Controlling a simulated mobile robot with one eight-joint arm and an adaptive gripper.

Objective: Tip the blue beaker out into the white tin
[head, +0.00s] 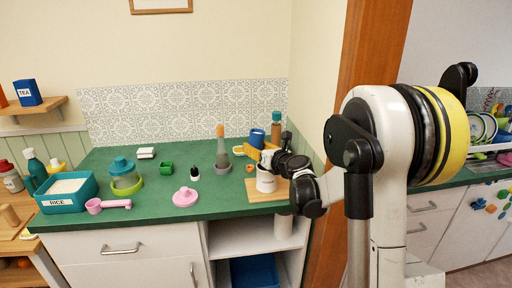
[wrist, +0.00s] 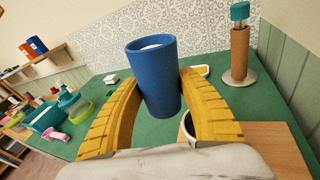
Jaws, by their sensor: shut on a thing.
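The blue beaker (wrist: 155,85) is between the two yellow fingers of my gripper (wrist: 160,80), which is shut on it. It is roughly upright, mouth up, with something whitish visible inside the rim. In the head view the beaker (head: 257,138) is held above the counter, just above and slightly left of the white tin. The white tin (head: 265,183) stands upright on a wooden board, and my gripper (head: 259,150) partly covers its top. In the wrist view only part of the tin's rim (wrist: 184,123) shows, below the beaker and beside the right finger.
The wooden board (head: 260,197) lies at the right of the green counter (head: 150,206). A brown bottle with a teal cap (head: 276,128) stands behind. A grey-based item with an orange top (head: 221,150) and a pink lidded thing (head: 185,197) are to the left. An orange-brown post (head: 364,60) is at right.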

